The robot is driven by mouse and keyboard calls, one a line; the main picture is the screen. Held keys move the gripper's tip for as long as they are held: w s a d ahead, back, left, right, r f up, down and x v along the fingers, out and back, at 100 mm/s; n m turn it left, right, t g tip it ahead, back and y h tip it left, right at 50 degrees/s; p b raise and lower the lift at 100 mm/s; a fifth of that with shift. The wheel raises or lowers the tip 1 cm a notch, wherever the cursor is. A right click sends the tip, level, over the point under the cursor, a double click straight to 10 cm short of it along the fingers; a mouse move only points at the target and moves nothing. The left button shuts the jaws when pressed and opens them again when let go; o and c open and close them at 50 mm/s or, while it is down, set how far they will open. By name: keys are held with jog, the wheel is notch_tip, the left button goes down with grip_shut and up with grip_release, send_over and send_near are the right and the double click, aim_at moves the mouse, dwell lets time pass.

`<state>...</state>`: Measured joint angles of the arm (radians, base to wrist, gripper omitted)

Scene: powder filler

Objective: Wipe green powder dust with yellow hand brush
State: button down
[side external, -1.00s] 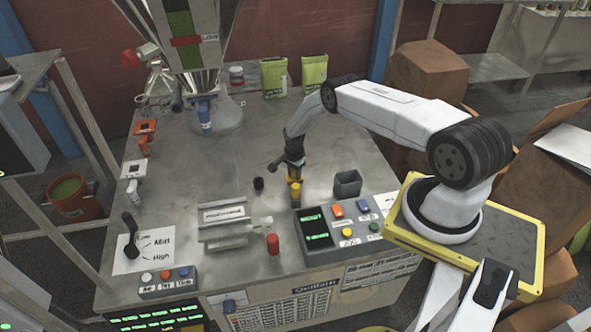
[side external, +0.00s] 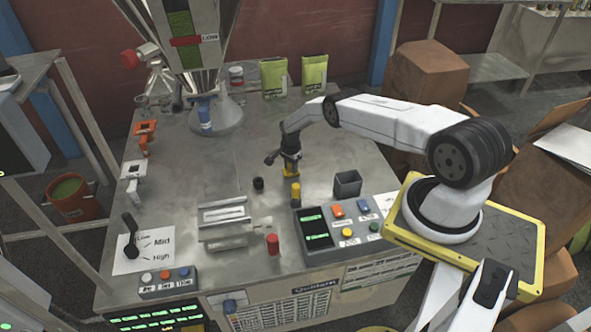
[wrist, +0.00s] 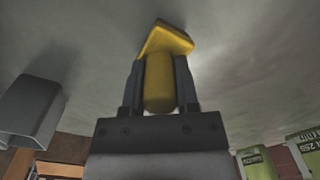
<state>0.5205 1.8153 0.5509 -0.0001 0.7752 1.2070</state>
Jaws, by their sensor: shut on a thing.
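My gripper (side external: 291,160) is in the middle of the metal tabletop, pointing down. It is shut on the yellow hand brush. In the wrist view, the brush's yellow handle (wrist: 159,84) sits between the two dark fingers, with its wider angled head (wrist: 166,39) beyond the fingertips. In the side view, the brush is small and partly hidden by the gripper. A short yellow cylinder shape (side external: 295,193) shows just below; I cannot tell whether it is part of the brush. I cannot make out green powder dust on the tabletop (side external: 180,190).
A grey open box (side external: 347,184) and a button panel (side external: 338,231) stand right of my gripper. A small black knob (side external: 258,184), a red cylinder (side external: 273,244) and a slotted metal unit (side external: 223,222) are nearby. Green bags (side external: 314,76) stand behind. The left-centre tabletop is clear.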

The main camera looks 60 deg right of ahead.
jog(key=shift+s+a+f, duration=0.1)
jog(key=shift+s+a, duration=0.05)
jog(key=shift+s, duration=0.2)
jog(key=shift+w+d+r, duration=0.25)
jog(key=shift+w+d, duration=0.3)
jog(key=shift+w, duration=0.35)
notch_tip(320, 180, up, 2)
jog(key=shift+s+a+r, duration=0.1)
jog(key=shift+s+r, duration=0.05)
jog(key=shift+r, duration=2.65)
